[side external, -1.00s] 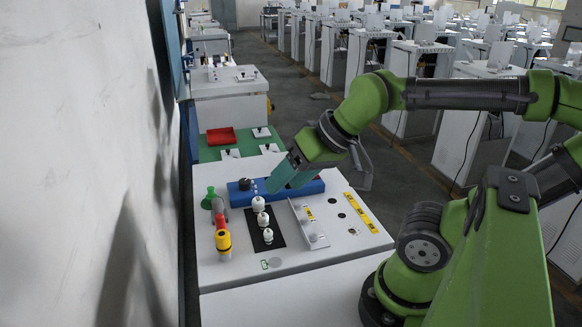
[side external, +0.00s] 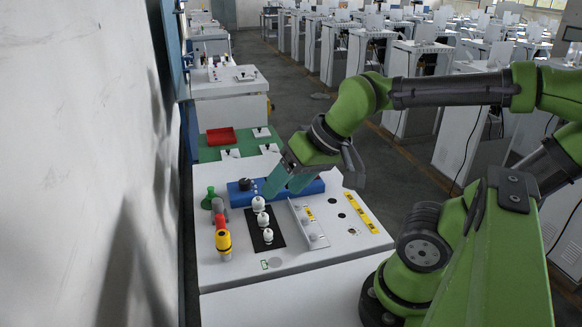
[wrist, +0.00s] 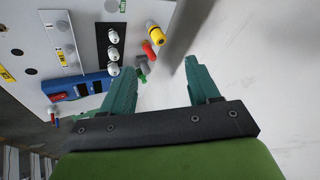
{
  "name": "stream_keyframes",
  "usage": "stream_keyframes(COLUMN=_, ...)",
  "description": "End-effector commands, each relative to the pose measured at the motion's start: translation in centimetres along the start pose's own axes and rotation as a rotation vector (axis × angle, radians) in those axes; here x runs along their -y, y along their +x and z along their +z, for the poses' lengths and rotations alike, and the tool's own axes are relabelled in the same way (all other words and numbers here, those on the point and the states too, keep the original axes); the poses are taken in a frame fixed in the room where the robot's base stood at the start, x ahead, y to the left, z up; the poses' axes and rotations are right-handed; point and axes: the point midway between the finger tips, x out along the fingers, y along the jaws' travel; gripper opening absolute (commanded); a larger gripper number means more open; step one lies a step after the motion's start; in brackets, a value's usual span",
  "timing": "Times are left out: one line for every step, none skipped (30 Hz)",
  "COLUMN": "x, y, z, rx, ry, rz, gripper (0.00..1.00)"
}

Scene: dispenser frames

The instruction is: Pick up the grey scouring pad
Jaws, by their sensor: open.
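A small grey piece (side external: 218,205) lies at the left edge of the white bench top, between a green piece (side external: 209,195) and a red piece (side external: 220,222). It is the only grey loose item there; its texture is too small to tell. In the wrist view the grey piece (wrist: 141,61) shows beyond my fingertips, near the left finger. My gripper (side external: 281,190) is over the blue block in the side view, to the right of the grey piece and apart from it. In the wrist view my gripper (wrist: 160,66) is open with nothing between its fingers.
A blue block (side external: 240,197) lies under my gripper. Several white knobs (side external: 262,219) stand on a black strip. A yellow-ended piece (side external: 223,242) lies in front of the red one. A wall (side external: 90,180) runs close along the left. The front of the bench top is clear.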

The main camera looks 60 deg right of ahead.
Motion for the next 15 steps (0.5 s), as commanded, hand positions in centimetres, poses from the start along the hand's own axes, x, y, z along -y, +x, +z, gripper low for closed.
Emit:
stream_keyframes(x=0.0, y=0.7, z=-0.8, rx=0.025, ry=0.008, rz=0.016, gripper=0.61)
stream_keyframes(x=0.0, y=1.1, z=-1.4, rx=0.039, ry=0.012, rz=0.026, gripper=0.61)
stream_keyframes(x=0.1, y=1.6, z=-2.4, rx=0.062, ry=0.016, rz=0.040, gripper=0.61)
stream_keyframes(x=0.1, y=2.0, z=-3.2, rx=0.081, ry=0.015, rz=0.052, gripper=0.61)
stream_keyframes(x=0.1, y=2.5, z=-4.1, rx=0.100, ry=0.012, rz=0.065, gripper=0.61)
stream_keyframes(x=0.2, y=3.1, z=-5.3, rx=0.125, ry=0.007, rz=0.081, gripper=0.61)
stream_keyframes(x=0.2, y=3.7, z=-6.2, rx=0.143, ry=-0.001, rz=0.093, gripper=0.61)
stream_keyframes(x=0.2, y=4.2, z=-7.1, rx=0.162, ry=-0.007, rz=0.105, gripper=0.61)
stream_keyframes(x=0.1, y=5.0, z=-8.3, rx=0.188, ry=-0.020, rz=0.121, gripper=0.61)
stream_keyframes(x=0.1, y=5.6, z=-9.2, rx=0.207, ry=-0.029, rz=0.133, gripper=0.61)
stream_keyframes(x=0.0, y=6.3, z=-10.0, rx=0.226, ry=-0.040, rz=0.145, gripper=0.61)
stream_keyframes(x=-0.2, y=7.2, z=-11.2, rx=0.252, ry=-0.054, rz=0.160, gripper=0.61)
stream_keyframes(x=-0.4, y=8.0, z=-12.0, rx=0.273, ry=-0.065, rz=0.173, gripper=0.61)
stream_keyframes(x=-0.6, y=8.7, z=-12.9, rx=0.292, ry=-0.078, rz=0.183, gripper=0.61)
stream_keyframes(x=-0.8, y=9.8, z=-14.0, rx=0.319, ry=-0.096, rz=0.199, gripper=0.61)
